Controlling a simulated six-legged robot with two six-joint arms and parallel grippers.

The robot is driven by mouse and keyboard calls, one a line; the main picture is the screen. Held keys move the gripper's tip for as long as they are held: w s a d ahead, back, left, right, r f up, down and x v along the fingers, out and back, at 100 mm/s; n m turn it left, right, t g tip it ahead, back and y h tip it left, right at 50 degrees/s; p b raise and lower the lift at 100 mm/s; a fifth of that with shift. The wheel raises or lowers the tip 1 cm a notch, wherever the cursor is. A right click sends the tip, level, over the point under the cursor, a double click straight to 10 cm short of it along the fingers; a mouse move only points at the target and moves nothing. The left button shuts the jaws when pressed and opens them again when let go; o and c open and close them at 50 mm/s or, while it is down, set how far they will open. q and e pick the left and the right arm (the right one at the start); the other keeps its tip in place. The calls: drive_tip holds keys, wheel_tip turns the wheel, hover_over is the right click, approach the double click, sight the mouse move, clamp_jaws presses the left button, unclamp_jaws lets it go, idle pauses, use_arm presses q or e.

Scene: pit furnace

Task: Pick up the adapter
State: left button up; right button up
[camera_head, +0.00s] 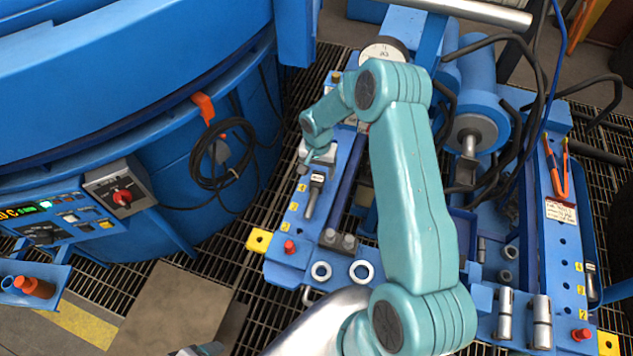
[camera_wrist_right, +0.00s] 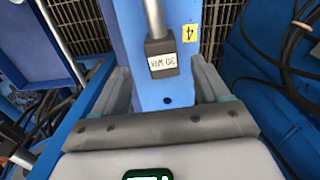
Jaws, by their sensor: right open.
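The likely adapter (camera_head: 316,183) is a dark block with a white label and a metal rod, lying on the blue bench rail in the head view. I cannot be sure from its looks that this is the adapter. In the right wrist view the block (camera_wrist_right: 162,68) is ahead of my right gripper (camera_wrist_right: 163,90), in line with the gap between its two grey fingers. The fingers are open and appear not to touch it. In the head view my right gripper (camera_head: 318,157) is just behind the block, partly hidden by its arm. Only a small teal and dark part, perhaps my left gripper, shows at the bottom edge.
The blue bench (camera_head: 275,268) holds two metal rings (camera_head: 362,272), a red knob (camera_head: 289,247) and metal pins. A large blue furnace (camera_head: 130,90) stands at left with a control panel (camera_head: 50,225). Black cables (camera_head: 495,170) loop on the right. Floor grating surrounds the bench.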

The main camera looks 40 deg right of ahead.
sight(317, 179)
wheel_tip(317, 179, down, 5)
drive_tip(key=shift+a+f, duration=0.1)
drive_tip(key=shift+w, duration=0.1)
drive_tip(key=c, duration=1.3)
clamp_jaws()
drive_tip(key=shift+r, duration=0.25)
